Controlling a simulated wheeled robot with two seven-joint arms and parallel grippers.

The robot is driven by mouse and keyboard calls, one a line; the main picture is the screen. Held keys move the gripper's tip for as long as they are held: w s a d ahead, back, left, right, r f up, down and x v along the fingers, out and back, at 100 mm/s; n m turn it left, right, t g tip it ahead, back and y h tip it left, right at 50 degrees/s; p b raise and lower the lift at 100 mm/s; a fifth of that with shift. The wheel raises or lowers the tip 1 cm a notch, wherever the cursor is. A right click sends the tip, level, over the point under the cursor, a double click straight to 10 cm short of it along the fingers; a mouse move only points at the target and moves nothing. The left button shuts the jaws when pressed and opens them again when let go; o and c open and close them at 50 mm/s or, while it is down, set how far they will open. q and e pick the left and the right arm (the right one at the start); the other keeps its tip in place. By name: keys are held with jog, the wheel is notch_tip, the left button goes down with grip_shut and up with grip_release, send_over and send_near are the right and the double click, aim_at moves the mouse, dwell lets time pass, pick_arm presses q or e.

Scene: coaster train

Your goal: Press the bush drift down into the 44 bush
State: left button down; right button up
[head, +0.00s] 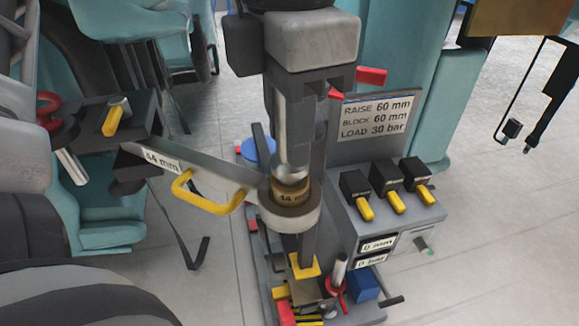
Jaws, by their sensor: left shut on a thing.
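The bush drift (293,140) is a silver cylinder standing near upright in the middle of the head view. My left gripper (295,105), a grey block with dark fingers, comes down from the top and is shut on its upper part. The brass 44 bush (291,190), with a partly readable 44 label, sits in the round eye of a grey arm marked 44 mm (232,178). The drift's lower end meets the top of the bush. I cannot tell how deep it goes. My right gripper is not in view.
A yellow handle (205,197) sticks out from the grey arm. On the right is a console (385,225) with several yellow-tipped levers and a sign (377,117). A dark holder (95,125) stands at left. Teal car bodies surround the stand; pale floor shows at right.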

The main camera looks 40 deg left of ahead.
pick_arm(q)
jog(key=shift+r+p, duration=0.4)
jog(key=shift+r, duration=0.4)
dwell(0.4)
jog(key=shift+r+p, duration=1.15)
jog(key=shift+r, duration=0.75)
